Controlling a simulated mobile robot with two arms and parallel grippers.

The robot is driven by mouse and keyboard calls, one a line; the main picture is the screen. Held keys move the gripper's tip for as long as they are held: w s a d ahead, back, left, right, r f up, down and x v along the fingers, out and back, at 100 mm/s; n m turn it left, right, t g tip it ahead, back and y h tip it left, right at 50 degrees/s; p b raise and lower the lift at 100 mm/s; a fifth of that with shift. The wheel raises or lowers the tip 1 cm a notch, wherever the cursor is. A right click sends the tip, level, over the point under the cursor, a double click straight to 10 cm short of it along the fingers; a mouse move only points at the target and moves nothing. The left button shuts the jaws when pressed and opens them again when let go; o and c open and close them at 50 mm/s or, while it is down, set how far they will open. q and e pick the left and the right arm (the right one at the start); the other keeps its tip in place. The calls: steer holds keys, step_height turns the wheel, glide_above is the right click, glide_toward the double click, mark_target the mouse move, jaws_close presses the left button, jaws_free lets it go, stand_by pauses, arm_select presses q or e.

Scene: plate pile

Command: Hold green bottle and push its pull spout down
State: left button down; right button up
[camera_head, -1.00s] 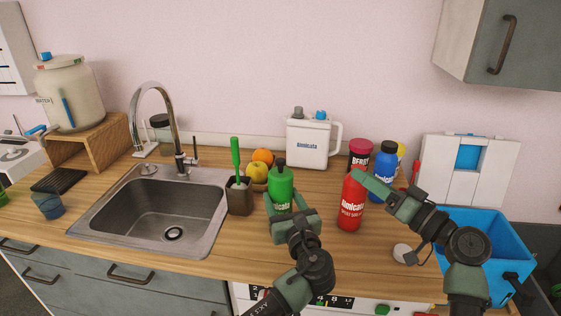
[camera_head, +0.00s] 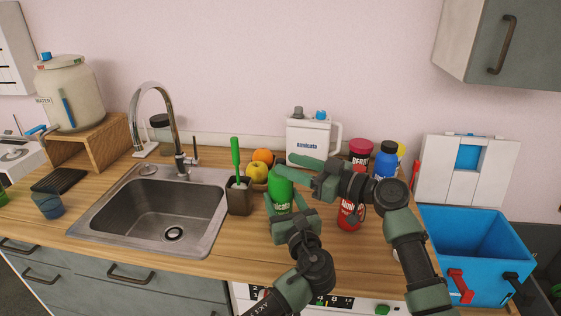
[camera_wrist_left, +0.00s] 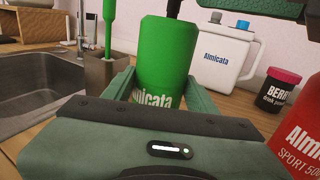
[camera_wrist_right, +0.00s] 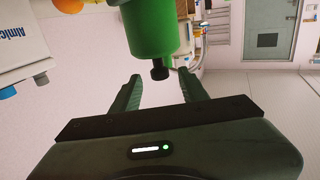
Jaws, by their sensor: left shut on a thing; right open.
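The green bottle (camera_head: 281,193) stands upright on the wooden counter, right of the brush holder. My left gripper (camera_head: 285,208) is shut around its body from the front; the left wrist view shows the bottle (camera_wrist_left: 163,62) between the fingers. My right gripper (camera_head: 284,166) is open at the bottle's top, which its fingers hide in the head view. In the right wrist view, the bottle appears upside down with its black pull spout (camera_wrist_right: 160,70) pointing toward the space between the open fingertips (camera_wrist_right: 158,80). I cannot tell if they touch.
A red bottle (camera_head: 348,217) stands close right, partly behind my right arm. A white jug (camera_head: 308,145), a berry jar (camera_head: 360,148) and a blue bottle (camera_head: 385,160) stand behind. A brush holder (camera_head: 239,199) and fruit are left. The sink (camera_head: 150,212) lies further left.

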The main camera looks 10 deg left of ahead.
mark_target(281, 160)
steer(key=shift+x, duration=1.85)
jaws_close()
